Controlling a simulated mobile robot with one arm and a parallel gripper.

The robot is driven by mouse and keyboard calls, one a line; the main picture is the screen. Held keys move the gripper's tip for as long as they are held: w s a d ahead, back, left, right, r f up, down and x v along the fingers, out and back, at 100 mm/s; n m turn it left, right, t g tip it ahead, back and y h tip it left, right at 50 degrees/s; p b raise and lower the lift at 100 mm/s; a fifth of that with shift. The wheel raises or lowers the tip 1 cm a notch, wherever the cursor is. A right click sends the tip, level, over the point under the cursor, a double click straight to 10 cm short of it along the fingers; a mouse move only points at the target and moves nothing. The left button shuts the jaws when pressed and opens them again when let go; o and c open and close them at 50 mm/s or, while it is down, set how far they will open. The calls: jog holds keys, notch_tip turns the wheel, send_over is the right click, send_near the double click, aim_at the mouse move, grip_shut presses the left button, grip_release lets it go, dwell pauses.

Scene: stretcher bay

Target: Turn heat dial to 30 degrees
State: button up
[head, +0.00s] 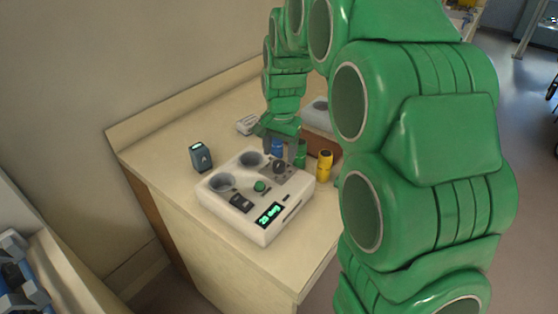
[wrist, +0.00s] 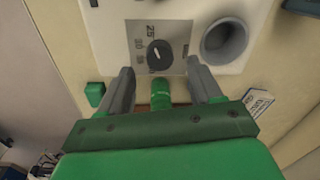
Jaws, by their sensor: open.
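The heat dial (wrist: 160,54) is a round dark knob with a pale pointer mark, on a grey panel of the white device (head: 262,232). Beside it are printed numbers, of which 25 is the clearest. In the head view the dial (head: 279,167) sits near the device's back right edge. The lit display (head: 269,215) appears to read 25 deg. My gripper (wrist: 160,68) is open, with its fingers apart on either side of the dial's near edge; contact cannot be told. In the head view my gripper (head: 289,157) is just behind the dial.
A dark blue-grey gadget (head: 201,157) stands left. A yellow bottle (head: 324,165) stands right. A green cylinder (wrist: 161,92) shows between my fingers. The front-left counter (head: 165,190) is clear.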

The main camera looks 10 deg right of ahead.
aim_at(279, 163)
notch_tip(279, 163, down, 4)
jog(key=shift+a+f, duration=0.1)
jog(key=c, duration=1.1)
jog(key=shift+o, duration=0.2)
jog(key=shift+n, duration=0.4)
jog(key=n, duration=0.3)
jog(key=shift+n, duration=0.4)
jog(key=shift+n+g, duration=0.3)
jog(key=shift+n, duration=1.8)
